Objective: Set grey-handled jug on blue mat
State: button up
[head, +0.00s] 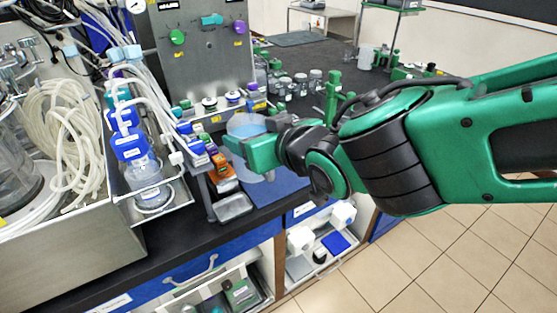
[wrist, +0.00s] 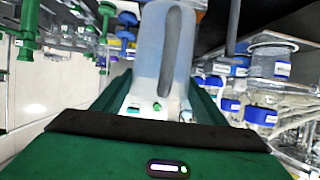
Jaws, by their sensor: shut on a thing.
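The jug (head: 245,124) is pale and translucent, and my gripper (head: 252,151) covers much of its middle in the head view. The wrist view shows its grey handle (wrist: 172,50) between the two green fingers of my gripper (wrist: 165,95), which is shut on it. The blue mat (head: 284,188) lies on the black bench, partly hidden by my gripper and arm. The jug is over or beside the mat's back left part. I cannot tell whether its base touches the mat.
An orange box (head: 224,180) and a metal tray (head: 233,207) stand just left of the mat. Small jars (head: 300,82) and a grey panel (head: 205,50) stand behind. Tubing and a bottle (head: 150,185) fill the left. The bench's front edge is close to the mat.

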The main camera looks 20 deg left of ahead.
jog(key=w+f, duration=1)
jog(key=w, duration=0.2)
jog(key=shift+f, duration=0.4)
jog(key=shift+s+d+f, duration=0.1)
jog(key=o, duration=2.1)
jog(key=shift+c, duration=0.2)
jog(key=v, duration=1.2)
